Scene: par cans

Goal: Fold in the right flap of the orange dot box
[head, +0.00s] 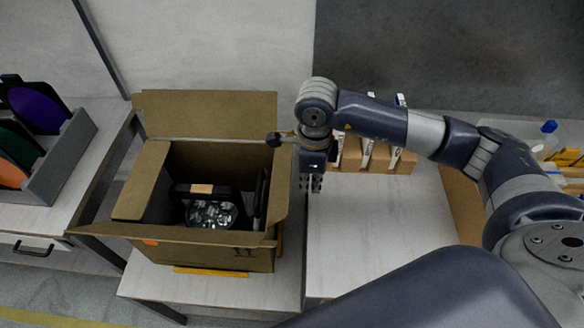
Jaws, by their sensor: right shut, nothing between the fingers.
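The cardboard box with an orange dot (150,242) stands open on a light table left of centre. Its right flap (282,190) shows as a narrow strip along the right side, not folded over the opening. The back flap (205,113) stands up, the front flap (175,234) sticks outward, and the left flap (142,182) lies along the left side. A dark par can with a shiny face (212,214) lies inside. My right gripper (311,184) is shut and empty, pointing down just right of the right flap; contact cannot be told. My left gripper is out of view.
Smaller cardboard boxes (375,158) stand behind and right of my right gripper. A grey rack (66,155) with coloured discs is on the left table. The tabletop right of the box (365,225) is clear. Yellow strips (210,271) lie at the box's base.

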